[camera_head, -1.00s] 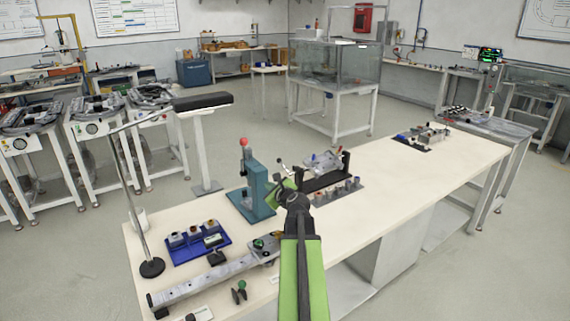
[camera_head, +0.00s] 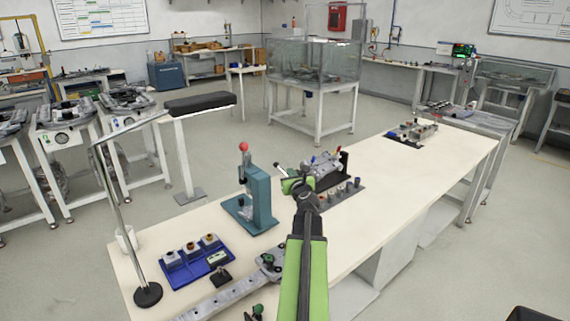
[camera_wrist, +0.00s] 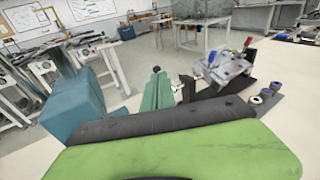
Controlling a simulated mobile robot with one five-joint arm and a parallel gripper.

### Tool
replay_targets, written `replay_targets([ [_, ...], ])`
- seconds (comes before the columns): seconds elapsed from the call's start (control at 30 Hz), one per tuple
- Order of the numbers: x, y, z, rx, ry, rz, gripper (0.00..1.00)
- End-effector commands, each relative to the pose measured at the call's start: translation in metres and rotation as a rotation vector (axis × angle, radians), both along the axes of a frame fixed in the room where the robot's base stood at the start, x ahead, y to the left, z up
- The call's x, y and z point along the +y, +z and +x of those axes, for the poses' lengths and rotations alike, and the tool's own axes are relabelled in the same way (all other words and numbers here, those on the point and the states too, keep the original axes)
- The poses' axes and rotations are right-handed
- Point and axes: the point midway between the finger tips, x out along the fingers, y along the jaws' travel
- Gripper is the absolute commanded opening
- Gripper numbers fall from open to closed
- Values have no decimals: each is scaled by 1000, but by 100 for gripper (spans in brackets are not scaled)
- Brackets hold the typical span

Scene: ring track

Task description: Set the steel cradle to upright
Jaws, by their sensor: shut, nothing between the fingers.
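The steel cradle (camera_head: 326,166) is a grey metal fixture on a black stand on the long cream bench, with small red and blue handles on it. In the wrist view the cradle (camera_wrist: 229,68) sits right of centre and looks tilted against the black stand. My gripper (camera_head: 282,169) is just left of the cradle in the head view, above the bench, and partly covers its near left side. In the wrist view my gripper (camera_wrist: 157,78) is shut and empty, pointing away from the camera. I cannot see it touching the cradle.
A teal press (camera_head: 260,195) with a red knob stands close left of my gripper. Several small cylinders (camera_head: 345,189) stand in front of the cradle. A blue tray (camera_head: 197,260) and a lamp stand (camera_head: 147,292) are at the near left. The bench right of the cradle is mostly clear.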

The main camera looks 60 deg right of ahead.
Motion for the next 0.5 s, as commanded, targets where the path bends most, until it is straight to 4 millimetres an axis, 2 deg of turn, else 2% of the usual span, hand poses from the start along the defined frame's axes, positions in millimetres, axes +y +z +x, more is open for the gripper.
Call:
replay_targets([
  [0.17,-25,-4,16,1,-5,-1,0],
  [0.5,-81,-13,64,2,-9,-1,0],
])
